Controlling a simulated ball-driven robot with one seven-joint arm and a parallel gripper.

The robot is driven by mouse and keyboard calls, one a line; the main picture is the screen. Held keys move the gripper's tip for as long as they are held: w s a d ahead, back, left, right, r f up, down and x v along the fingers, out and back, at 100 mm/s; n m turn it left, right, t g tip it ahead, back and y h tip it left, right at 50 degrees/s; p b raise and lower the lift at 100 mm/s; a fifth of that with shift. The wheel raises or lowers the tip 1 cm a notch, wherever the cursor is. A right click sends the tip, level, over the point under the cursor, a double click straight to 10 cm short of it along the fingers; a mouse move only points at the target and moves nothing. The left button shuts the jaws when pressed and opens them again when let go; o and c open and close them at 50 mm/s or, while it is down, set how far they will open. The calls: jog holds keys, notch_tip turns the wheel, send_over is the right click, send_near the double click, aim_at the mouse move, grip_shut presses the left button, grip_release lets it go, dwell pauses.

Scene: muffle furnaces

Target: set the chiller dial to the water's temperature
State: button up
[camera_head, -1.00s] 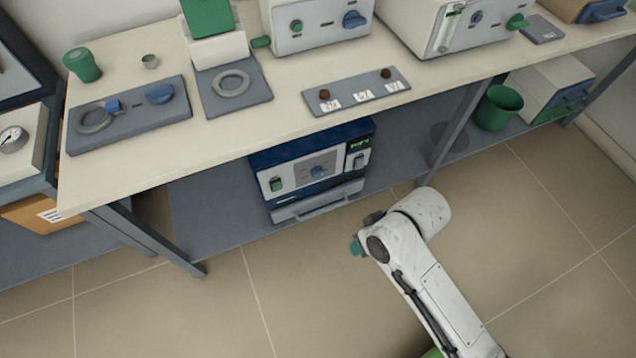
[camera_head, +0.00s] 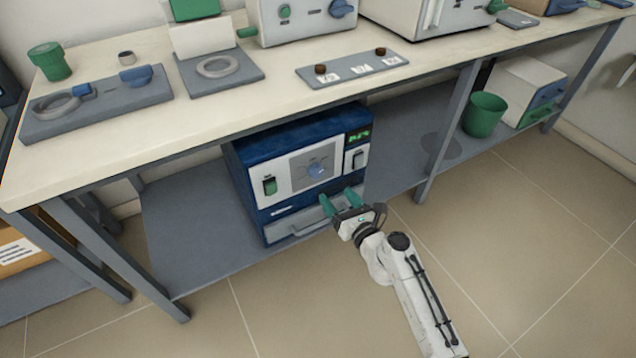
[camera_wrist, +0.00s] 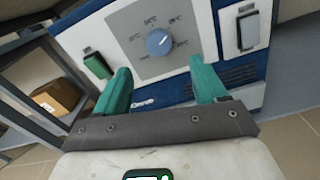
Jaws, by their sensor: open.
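The chiller (camera_head: 300,165) is a blue box with a pale front panel, standing on the low shelf under the bench. Its blue round dial (camera_head: 317,171) sits mid-panel on a grey scale plate; the dial also shows in the wrist view (camera_wrist: 159,42), where the scale marks are too small to read. A small green-lit display (camera_head: 358,136) is at the panel's upper right, its digits unclear. My gripper (camera_head: 340,201) has green fingers, is open and empty, and is in front of the chiller, below the dial. In the wrist view the fingers (camera_wrist: 160,88) stand apart below the dial, not touching it.
A green switch (camera_head: 269,186) is left of the dial and a pale switch (camera_head: 358,159) is right. A drawer (camera_head: 300,222) is below. Bench legs (camera_head: 449,130) flank the shelf. A green bin (camera_head: 485,114) stands right. The floor in front is clear.

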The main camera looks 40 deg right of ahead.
aim_at(318, 173)
jog(key=b+x, duration=0.1)
jog(key=x, duration=0.9)
jog(key=shift+a, duration=0.1)
jog(key=c, duration=1.1)
